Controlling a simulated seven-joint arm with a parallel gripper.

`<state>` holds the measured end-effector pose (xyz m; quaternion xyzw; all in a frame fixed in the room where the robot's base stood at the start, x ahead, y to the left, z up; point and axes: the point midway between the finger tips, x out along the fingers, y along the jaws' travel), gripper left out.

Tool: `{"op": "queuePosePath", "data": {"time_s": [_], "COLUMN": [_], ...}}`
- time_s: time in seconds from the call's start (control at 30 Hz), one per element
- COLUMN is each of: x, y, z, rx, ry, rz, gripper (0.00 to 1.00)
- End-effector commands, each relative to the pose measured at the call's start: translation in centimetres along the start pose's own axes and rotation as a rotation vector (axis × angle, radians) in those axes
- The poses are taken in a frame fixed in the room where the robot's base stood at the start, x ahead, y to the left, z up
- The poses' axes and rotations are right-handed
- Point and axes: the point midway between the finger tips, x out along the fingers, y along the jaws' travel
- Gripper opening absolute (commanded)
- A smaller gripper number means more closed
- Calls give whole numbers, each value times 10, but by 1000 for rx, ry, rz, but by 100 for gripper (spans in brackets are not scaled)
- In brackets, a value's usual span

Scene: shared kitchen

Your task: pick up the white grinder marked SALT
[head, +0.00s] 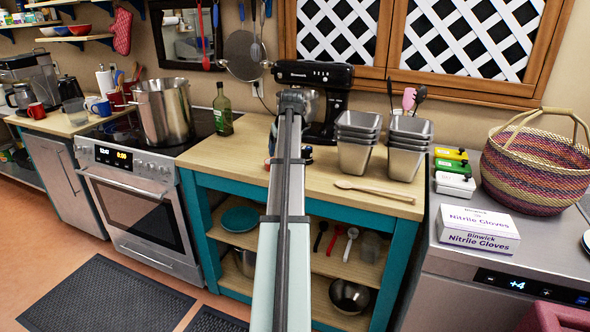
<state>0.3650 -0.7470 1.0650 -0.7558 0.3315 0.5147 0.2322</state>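I cannot make out a white grinder marked SALT in the head view; the arm covers a strip of the wooden counter (240,158), and what lies behind it is hidden. My arm reaches up the middle of the view, over this counter, to in front of the black stand mixer. Small dark and bluish parts show on both sides of the arm; I cannot tell what they are. My fingertips cannot be made out, so neither their opening nor anything held shows.
A green bottle (223,112) stands left of the arm, by the stove with a steel pot (164,110). The black mixer (332,88), stacked steel pans (356,142) and a wooden spoon (375,190) are to the right. Farther right are a glove box (478,230) and a woven basket (535,170).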

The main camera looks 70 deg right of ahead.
Motion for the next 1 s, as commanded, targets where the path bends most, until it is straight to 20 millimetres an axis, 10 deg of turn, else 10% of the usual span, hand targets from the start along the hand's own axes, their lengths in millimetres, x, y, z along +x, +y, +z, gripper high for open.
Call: {"op": "queuePosePath", "data": {"time_s": [0.3, 1.0], "x": [-36, 46], "y": [58, 60], "z": [-1, -2], "rx": [42, 42], "ry": [21, 23], "rz": [26, 27], "gripper": [82, 82]}}
